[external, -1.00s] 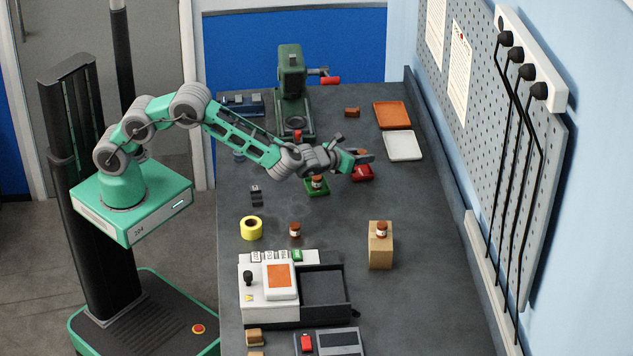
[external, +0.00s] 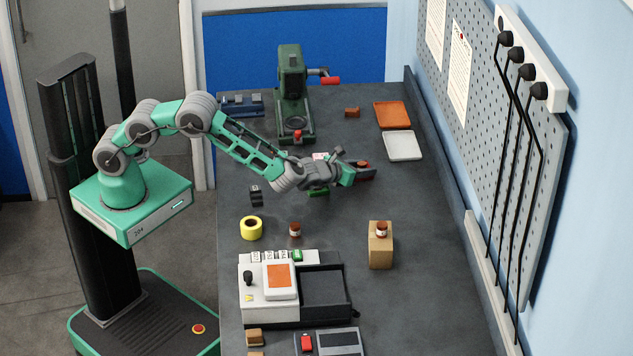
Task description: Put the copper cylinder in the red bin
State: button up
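My gripper (external: 364,169) is at the far end of the outstretched arm, over the spot of the red bin (external: 368,176), which it mostly covers. A small copper-orange piece (external: 363,163) shows at the fingers. I cannot tell whether it is held, or whether it is the copper cylinder. The finger gap is too small to read. A small copper-brown cylinder with a pale band (external: 295,229) stands on the bench, and a similar one (external: 381,229) stands on a wooden block. The green bin (external: 318,191) is partly hidden behind my wrist.
A dark green press (external: 291,95) stands at the back. Orange (external: 392,115) and white (external: 403,146) trays lie at the back right. A yellow roll (external: 251,228), the wooden block (external: 380,252) and a white device (external: 268,305) are nearer. The bench's right middle is clear.

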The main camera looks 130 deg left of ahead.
jog(key=shift+o, duration=0.9)
jog(key=shift+r, duration=0.35)
jog(key=b+v, duration=0.1)
jog(key=v, duration=1.1)
jog(key=shift+r, duration=0.25)
jog(key=s+d+r+n+t+h, duration=0.15)
jog(key=d+n+h, duration=0.35)
jog(key=d, duration=0.8)
jog(key=s+d+r+n+t+h, duration=0.1)
jog(key=s+d+r+n+h, duration=0.25)
jog(key=d+n, duration=0.7)
jog(key=s+d+n+h, duration=0.2)
jog(key=s+d, duration=0.4)
jog(key=d, duration=0.3)
jog(key=s+d+f+n+g+h, duration=0.1)
jog(key=s+d+n+h, duration=0.1)
jog(key=s+d, duration=0.5)
jog(key=d+h, duration=0.1)
jog(key=d, duration=0.2)
jog(key=shift+s+f, duration=0.2)
jog(key=shift+s, duration=0.05)
